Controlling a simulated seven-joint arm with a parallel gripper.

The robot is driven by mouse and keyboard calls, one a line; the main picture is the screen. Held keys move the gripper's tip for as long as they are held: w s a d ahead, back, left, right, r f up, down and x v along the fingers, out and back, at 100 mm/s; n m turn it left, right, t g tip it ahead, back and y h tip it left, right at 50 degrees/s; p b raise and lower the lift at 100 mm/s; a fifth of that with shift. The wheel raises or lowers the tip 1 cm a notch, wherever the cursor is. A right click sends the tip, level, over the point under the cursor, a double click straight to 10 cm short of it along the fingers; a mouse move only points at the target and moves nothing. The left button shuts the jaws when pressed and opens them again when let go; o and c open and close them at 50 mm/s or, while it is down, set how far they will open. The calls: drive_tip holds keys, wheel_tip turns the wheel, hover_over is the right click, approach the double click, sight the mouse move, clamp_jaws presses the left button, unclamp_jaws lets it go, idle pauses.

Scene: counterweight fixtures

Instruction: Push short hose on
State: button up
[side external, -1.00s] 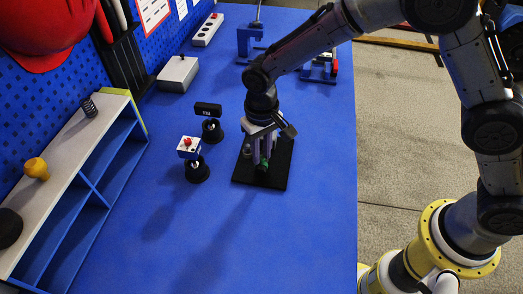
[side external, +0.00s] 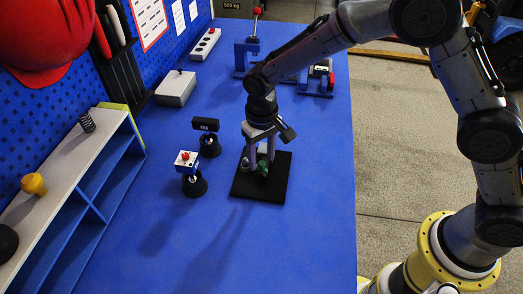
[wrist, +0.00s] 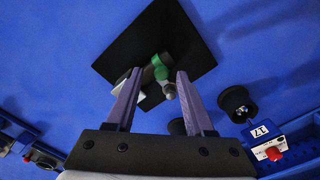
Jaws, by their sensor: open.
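A black square plate (side external: 270,189) lies on the blue table; in the wrist view it also shows (wrist: 190,45). On it is a small green piece (wrist: 160,68), perhaps the hose or its fitting, with a grey rounded end (wrist: 170,91). The green piece also shows in the side view (side external: 263,167). A pale grey part (wrist: 123,78) is partly hidden behind the left finger. My gripper (side external: 258,165) points down over the plate. Its fingers (wrist: 158,76) are open, with the green piece seen between the tips; I cannot tell whether they touch it.
Left of the plate stand a small box with a red button (side external: 186,162) and a dark display (side external: 205,124), each on a round black base. A grey box (side external: 176,88), a switch strip (side external: 205,44) and a shelf (side external: 70,165) are farther left. The front table is clear.

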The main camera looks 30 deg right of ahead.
sight(262, 162)
wheel_tip(262, 162, up, 14)
idle(0.5)
drive_tip(key=shift+f, duration=0.1)
drive_tip(key=s+d+r+m+t, duration=0.1)
drive_tip(key=s+d+r+t, duration=0.1)
drive_tip(key=s+d+r, duration=0.4)
drive_tip(key=s+d+r+m+t, duration=0.15)
drive_tip(key=s+d+r, duration=0.25)
drive_tip(key=d+r, duration=0.45)
drive_tip(key=s+d+f+n+t, duration=0.1)
drive_tip(key=s+d+f, duration=0.2)
drive_tip(key=s, duration=0.5)
drive_tip(key=s+d+f+n+t, duration=0.1)
drive_tip(key=s+d+f, duration=0.2)
drive_tip(key=s+f, duration=0.2)
drive_tip(key=s, duration=0.3)
drive_tip(key=shift+s, duration=0.3)
